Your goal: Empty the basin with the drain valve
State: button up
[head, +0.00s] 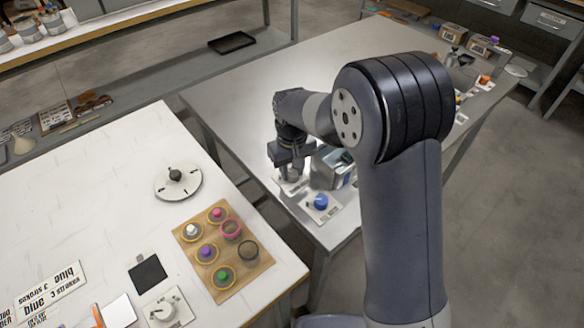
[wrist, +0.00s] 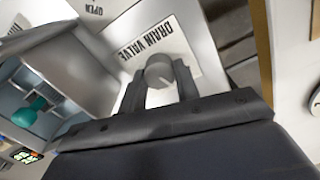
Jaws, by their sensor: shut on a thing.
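The drain valve is a round grey knob (wrist: 160,71) in front of a white label (wrist: 165,43) reading "DRAIN VALVE" in the wrist view. My gripper (wrist: 159,88) has one finger on each side of the knob and is shut on it. A thin light mark shows on the knob's face. The metal basin (wrist: 68,62) is at the left of the wrist view; a teal object (wrist: 30,112) shows inside it. In the head view my gripper (head: 290,172) is low beside the basin (head: 335,165), and the knob is hidden. The liquid level cannot be told.
A blue knob (head: 320,202) on a white plate is close to my gripper at the metal table's corner.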

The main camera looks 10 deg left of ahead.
aim_at(293, 172)
jog(key=m, duration=1.2)
jog(key=shift+p, duration=0.4)
jog(key=shift+m, duration=0.3)
jog(key=o, duration=1)
jog(key=shift+c, duration=0.2)
notch_tip(293, 172, up, 11)
jog(key=shift+f, duration=0.2)
